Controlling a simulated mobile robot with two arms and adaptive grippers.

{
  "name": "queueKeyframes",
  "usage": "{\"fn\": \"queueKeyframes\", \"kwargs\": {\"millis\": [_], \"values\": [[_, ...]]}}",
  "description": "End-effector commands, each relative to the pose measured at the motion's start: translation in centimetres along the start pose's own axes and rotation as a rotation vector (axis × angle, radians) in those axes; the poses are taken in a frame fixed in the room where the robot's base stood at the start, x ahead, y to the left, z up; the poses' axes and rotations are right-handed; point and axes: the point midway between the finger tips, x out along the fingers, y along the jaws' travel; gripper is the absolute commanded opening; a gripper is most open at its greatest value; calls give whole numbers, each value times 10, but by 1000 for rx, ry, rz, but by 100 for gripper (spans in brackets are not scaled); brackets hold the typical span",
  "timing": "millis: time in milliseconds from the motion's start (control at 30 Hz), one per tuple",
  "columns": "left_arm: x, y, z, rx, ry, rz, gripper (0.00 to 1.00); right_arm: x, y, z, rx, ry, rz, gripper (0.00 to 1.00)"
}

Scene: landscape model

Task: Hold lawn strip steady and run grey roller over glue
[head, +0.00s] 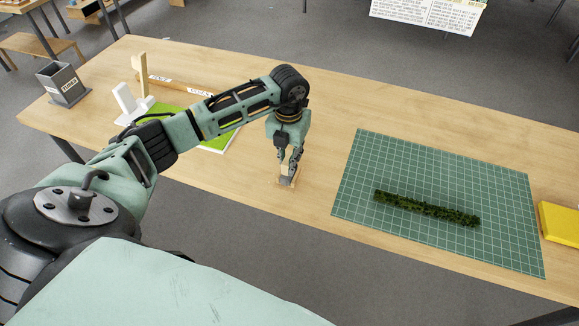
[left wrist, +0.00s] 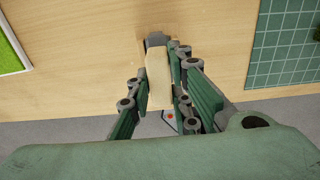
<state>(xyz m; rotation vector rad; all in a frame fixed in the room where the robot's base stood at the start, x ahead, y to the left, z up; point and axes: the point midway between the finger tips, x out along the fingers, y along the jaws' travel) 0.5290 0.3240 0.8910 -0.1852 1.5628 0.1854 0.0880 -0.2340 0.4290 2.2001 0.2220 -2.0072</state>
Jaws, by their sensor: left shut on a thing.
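The lawn strip (head: 427,208), a dark green textured strip, lies on the green gridded cutting mat (head: 368,160) at the right. My left gripper (head: 290,166) is left of the mat, low over the table near its front edge. It is shut on a pale wooden piece with a grey end, which looks like the grey roller (head: 287,182). In the left wrist view the roller's wooden part (left wrist: 158,75) stands between the fingers, its grey end pointing away. I see no glue. My right gripper is out of view.
A white-edged board with bright green grass (head: 218,142) lies behind my left arm. A grey labelled box (head: 62,84) stands at the far left of the table (head: 310,90). A yellow item (head: 560,224) is at the right edge. The table between gripper and mat is clear.

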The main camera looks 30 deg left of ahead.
Motion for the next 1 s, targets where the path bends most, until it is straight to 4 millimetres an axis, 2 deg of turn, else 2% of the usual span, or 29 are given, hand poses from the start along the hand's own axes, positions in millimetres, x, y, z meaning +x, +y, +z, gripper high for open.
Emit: {"fn": "queueKeyframes", "kwargs": {"millis": [367, 1000], "values": [[-5, 0, 0, 0, -1, 0, 0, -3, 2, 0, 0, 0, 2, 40], [-56, 0, 0, 1, -1, 0, 0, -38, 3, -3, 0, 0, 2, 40]]}}
